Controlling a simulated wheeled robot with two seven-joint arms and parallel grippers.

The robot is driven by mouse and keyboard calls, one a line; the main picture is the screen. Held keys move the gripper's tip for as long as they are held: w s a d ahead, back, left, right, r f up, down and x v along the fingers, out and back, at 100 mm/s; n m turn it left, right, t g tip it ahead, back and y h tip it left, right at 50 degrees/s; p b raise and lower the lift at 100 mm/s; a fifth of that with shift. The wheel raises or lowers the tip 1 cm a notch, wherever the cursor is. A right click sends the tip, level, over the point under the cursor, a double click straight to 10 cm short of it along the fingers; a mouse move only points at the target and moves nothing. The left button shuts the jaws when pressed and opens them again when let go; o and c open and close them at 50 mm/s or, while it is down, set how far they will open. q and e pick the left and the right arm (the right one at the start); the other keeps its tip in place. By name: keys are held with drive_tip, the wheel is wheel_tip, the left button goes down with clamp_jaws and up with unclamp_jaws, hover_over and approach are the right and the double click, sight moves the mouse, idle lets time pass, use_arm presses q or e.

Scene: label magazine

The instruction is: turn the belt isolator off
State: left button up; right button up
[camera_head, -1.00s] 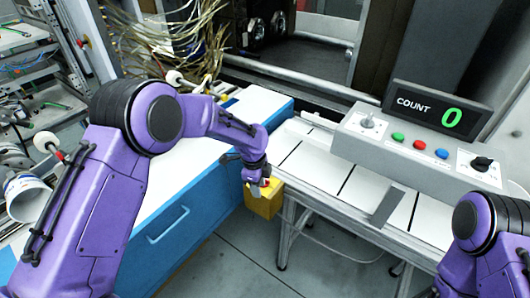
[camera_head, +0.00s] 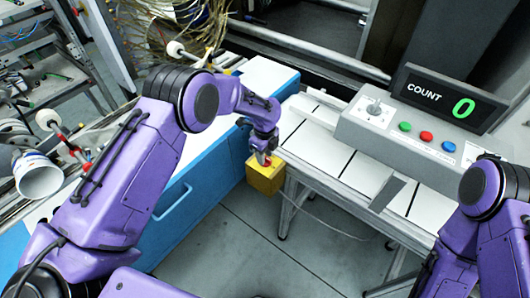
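The likely belt isolator is a yellow box (camera_head: 265,181) at the near end of the conveyor, beside the blue cabinet, with a small red part (camera_head: 266,161) on top. My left gripper (camera_head: 264,157) points down from above at this red part. The fingers are at the red part and partly cover it. They are too small in the view to tell whether they are shut on it or how the red part is turned. My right arm shows at the lower right, but its gripper is out of view.
A grey control console (camera_head: 400,130) stands on the white conveyor (camera_head: 330,152), with a switch, green, red and blue buttons. A count display (camera_head: 440,96) above it reads 0. The blue cabinet (camera_head: 210,182) lies left of the box. Clear floor (camera_head: 270,250) is in front.

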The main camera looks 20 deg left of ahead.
use_arm(q)
drive_tip(key=shift+s+r, duration=0.25)
drive_tip(key=shift+s, duration=0.05)
drive_tip(key=c, duration=0.4)
clamp_jaws()
